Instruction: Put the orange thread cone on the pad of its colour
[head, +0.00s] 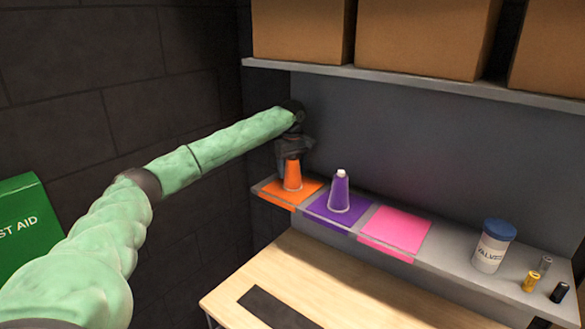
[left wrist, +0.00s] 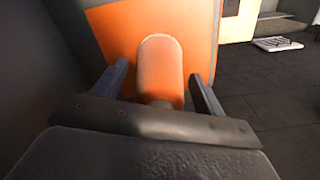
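The orange thread cone (head: 292,176) stands upright on the orange pad (head: 273,194), at the left end of the pad row. My left gripper (head: 293,153) is at the top of the cone, coming from above. In the left wrist view, the two fingers of the left gripper (left wrist: 158,72) are apart, one on each side of the cone (left wrist: 160,62), with a visible gap on both sides. The orange pad (left wrist: 117,35) shows behind the cone there. My right gripper is not in view.
A purple cone (head: 340,193) stands on the purple pad (head: 322,207) close to the right. The pink pad (head: 398,228) is empty. A blue-lidded white jar (head: 493,249) and small spools stand farther right. A shelf with cardboard boxes (head: 425,35) hangs above; a wooden table (head: 330,288) lies below.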

